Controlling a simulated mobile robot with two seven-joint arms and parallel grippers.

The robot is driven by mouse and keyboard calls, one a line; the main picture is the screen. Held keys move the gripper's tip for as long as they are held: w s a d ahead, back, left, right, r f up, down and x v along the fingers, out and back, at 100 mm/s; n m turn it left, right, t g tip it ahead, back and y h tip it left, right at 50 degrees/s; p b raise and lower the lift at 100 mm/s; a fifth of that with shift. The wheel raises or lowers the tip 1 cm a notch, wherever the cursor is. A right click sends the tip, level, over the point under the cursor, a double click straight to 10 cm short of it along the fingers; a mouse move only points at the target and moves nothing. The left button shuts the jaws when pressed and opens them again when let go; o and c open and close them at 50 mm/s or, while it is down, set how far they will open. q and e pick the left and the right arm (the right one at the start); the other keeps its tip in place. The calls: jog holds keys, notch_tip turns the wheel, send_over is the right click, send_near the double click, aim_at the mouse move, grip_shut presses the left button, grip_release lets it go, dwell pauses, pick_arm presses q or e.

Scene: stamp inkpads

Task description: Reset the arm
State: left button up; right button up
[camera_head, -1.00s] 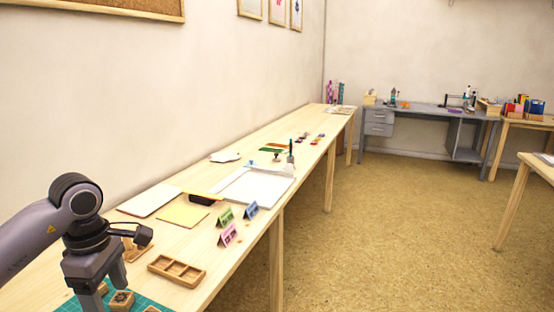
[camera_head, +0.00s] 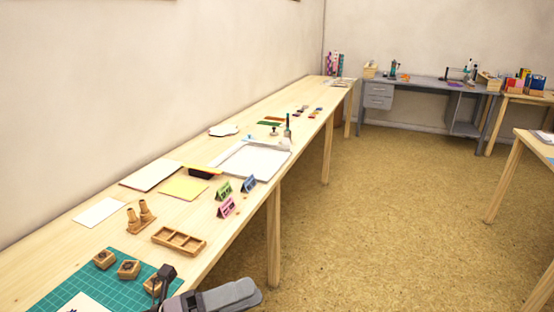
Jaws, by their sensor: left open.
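My left gripper (camera_head: 163,287) is low at the bottom edge, over the right part of the green cutting mat (camera_head: 122,268), with my grey arm link right of it. It is open; its fingertips are small and partly cut off. A wooden stamp block (camera_head: 151,285) is right beside it; I cannot tell whether they touch. Two more wooden blocks, one (camera_head: 104,259) and another (camera_head: 128,269), stand on the mat. A white sheet (camera_head: 84,303) lies on the mat, cut by the bottom edge. My right gripper is not in view.
A wooden compartment tray (camera_head: 179,241) and a wooden holder with two stamp handles (camera_head: 140,215) stand behind the mat. Pink (camera_head: 226,207), green (camera_head: 223,190) and blue (camera_head: 249,184) folded cards stand near the table's right edge. Open floor (camera_head: 400,210) lies to the right.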

pick_arm(q)
jog(key=a+f+n+t+y+p, duration=0.1)
jog(key=a+f+n+t+y, duration=0.4)
jog(key=n, duration=0.7)
jog(key=a+f+n+t+y+p, duration=0.1)
jog(key=a+f+n+t+y, duration=0.4)
jog(key=n, duration=0.6)
jog(key=s+a+f+n+g+y, duration=0.2)
jog(key=s+f+n+y, duration=0.1)
jog(key=s+f+n, duration=0.3)
jog(key=s+a+f+n+g+y, duration=0.2)
jog(key=s+f+n+g+y, duration=0.1)
jog(key=s+f+n, duration=0.3)
jog(key=shift+a+f+g+y+p, duration=0.35)
jog(key=shift+f+y, duration=0.2)
jog(key=shift+y, duration=0.15)
